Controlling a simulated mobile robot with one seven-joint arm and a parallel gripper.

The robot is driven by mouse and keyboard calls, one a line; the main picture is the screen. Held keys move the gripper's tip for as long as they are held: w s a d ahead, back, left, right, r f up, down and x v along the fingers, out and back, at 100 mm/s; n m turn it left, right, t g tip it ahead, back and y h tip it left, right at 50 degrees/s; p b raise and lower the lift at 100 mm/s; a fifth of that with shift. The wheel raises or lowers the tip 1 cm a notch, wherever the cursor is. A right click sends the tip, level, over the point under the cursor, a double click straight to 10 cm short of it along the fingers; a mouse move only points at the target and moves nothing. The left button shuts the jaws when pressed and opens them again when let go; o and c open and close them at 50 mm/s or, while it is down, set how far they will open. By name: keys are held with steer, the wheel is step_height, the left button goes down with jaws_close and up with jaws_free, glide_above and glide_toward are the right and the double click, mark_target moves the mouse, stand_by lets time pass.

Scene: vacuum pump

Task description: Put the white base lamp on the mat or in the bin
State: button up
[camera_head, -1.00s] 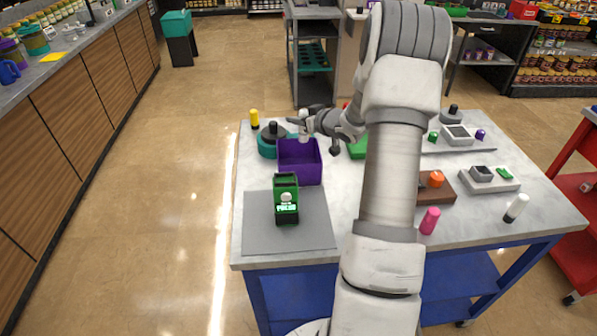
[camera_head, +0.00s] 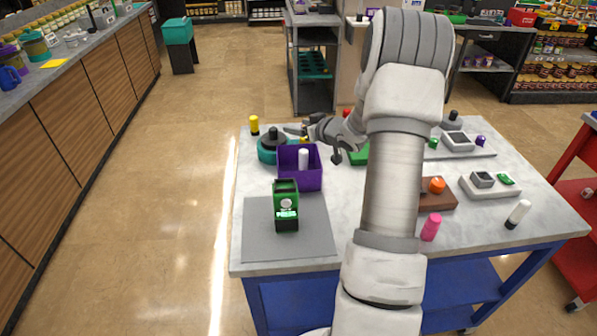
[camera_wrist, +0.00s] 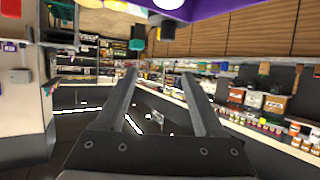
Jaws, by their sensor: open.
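A white cylindrical piece (camera_head: 303,158), which looks like the lamp, stands in the purple bin (camera_head: 312,180); its lower part is hidden by the bin wall. My gripper (camera_head: 298,129) is at the bin's far side, apart from the white piece. In the wrist view my gripper (camera_wrist: 160,78) has its two fingers spread with nothing between them. The purple bin's edge (camera_wrist: 232,8) crosses the top of that view. The grey mat (camera_head: 260,228) lies at the table's near left.
A green device (camera_head: 286,212) stands on the mat. A teal round piece (camera_head: 266,150) and a yellow cylinder (camera_head: 254,125) are left of the bin. A pink cylinder (camera_head: 430,228) and another white cylinder with a dark end (camera_head: 518,213) are at right. My arm hides the table's middle.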

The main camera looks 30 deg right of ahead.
steer(key=v, duration=1.6)
steer(key=shift+s, duration=0.35)
steer(key=shift+r, duration=0.15)
